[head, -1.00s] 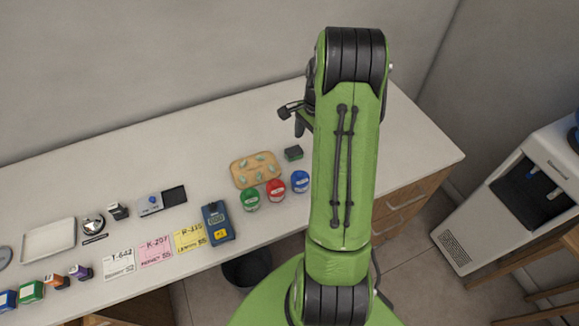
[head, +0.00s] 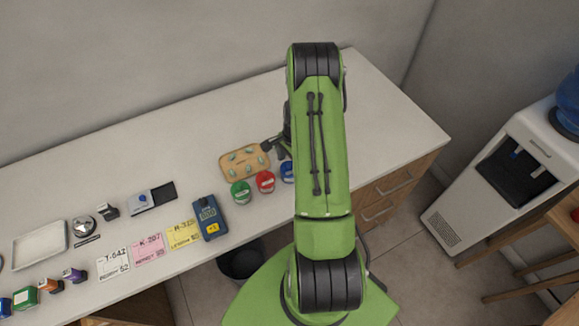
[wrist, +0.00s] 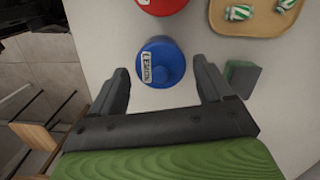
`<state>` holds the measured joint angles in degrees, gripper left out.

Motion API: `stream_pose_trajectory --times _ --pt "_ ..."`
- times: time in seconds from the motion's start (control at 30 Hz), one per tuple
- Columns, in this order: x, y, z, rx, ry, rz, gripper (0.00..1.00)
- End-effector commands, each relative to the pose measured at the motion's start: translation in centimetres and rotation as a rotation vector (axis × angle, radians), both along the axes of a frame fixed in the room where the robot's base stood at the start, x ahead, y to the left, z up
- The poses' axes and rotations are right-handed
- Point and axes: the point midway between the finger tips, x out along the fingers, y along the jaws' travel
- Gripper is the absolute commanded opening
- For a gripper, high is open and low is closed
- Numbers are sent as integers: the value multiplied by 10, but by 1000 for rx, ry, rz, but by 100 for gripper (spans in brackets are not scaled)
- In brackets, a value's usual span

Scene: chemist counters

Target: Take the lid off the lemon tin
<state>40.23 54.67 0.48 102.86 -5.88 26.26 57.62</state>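The lemon tin (wrist: 160,62) is a round blue tin with a knobbed blue lid and a white label reading LEMON. In the head view the tin (head: 287,172) stands at the right end of a row of tins, partly hidden by my arm. My gripper (wrist: 164,84) is open in the wrist view, one finger on each side of the lower part of the tin's outline, with gaps to it. I cannot tell its height over the lid. In the head view my gripper (head: 275,147) is mostly hidden behind my arm.
A red tin (head: 265,182) and a green tin (head: 241,193) stand left of the lemon tin. A wooden tray (head: 226,163) with wrapped sweets lies behind them. The counter's right end is clear.

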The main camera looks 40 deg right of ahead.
Motion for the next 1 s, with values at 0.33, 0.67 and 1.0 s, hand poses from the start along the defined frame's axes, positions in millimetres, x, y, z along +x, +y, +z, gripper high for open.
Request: stream_pose_trajectory --times 0.33,0.67,1.0 --pt "0 0 0 0 0 0 29" --pt "1 -1 22 -2 -4 0 29" --pt "0 0 95 -1 -2 1 29"
